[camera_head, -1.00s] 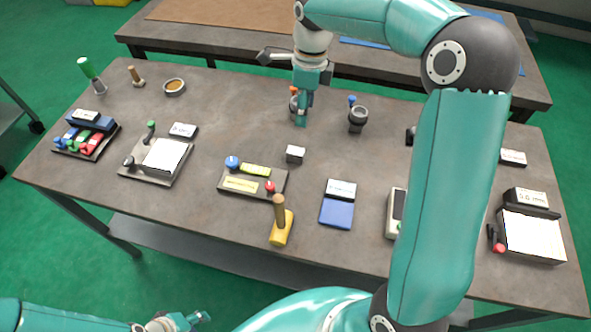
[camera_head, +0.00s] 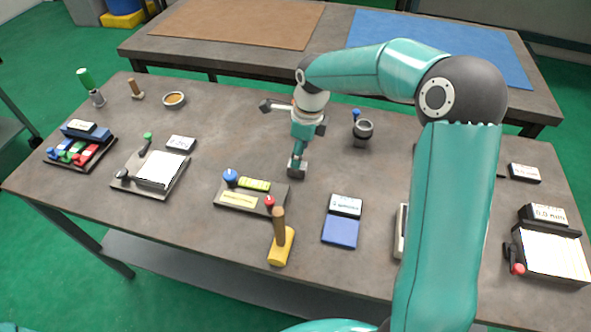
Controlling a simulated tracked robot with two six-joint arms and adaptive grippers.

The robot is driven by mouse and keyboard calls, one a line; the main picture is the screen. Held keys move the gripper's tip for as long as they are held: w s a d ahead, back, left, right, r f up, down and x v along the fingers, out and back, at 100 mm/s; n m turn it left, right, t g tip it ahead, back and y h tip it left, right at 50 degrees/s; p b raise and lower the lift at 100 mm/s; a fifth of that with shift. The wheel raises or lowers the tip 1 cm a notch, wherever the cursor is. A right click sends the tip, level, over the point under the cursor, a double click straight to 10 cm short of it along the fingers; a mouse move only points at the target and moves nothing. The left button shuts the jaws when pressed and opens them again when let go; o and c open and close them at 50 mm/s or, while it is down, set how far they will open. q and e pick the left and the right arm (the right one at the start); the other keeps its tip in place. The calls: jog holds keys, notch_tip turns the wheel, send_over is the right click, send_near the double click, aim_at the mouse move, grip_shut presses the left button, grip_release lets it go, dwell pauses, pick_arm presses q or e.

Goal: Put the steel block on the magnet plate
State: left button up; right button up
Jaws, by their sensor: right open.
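A small grey block (camera_head: 297,170), which looks like the steel block, sits on the dark table near its middle. My right gripper (camera_head: 298,161) points down right over it, open, with the fingers at its top and partly hiding it. I cannot tell whether they touch. Two pale plates with levers could be the magnet plate: one at left (camera_head: 160,170) with a green-knobbed handle, and one at far right (camera_head: 550,253) with a red-tipped lever. Their labels are too small to read surely. My left gripper is out of view.
A panel (camera_head: 250,197) with blue and red knobs lies just left of the block. A yellow-based wooden handle (camera_head: 281,248) and a blue pad (camera_head: 341,232) stand nearer. A dark round fixture (camera_head: 362,132) is behind right. My right arm hides part of the table's right side.

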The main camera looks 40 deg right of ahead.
jog(key=shift+w+a+f+p, duration=0.15)
jog(key=shift+f+p, duration=0.1)
jog(key=shift+f, duration=1.3)
jog(key=shift+w+a+f+p, duration=0.1)
jog(key=shift+f+p, duration=0.1)
jog(key=shift+f, duration=1.35)
jog(key=shift+r, duration=0.1)
grip_shut()
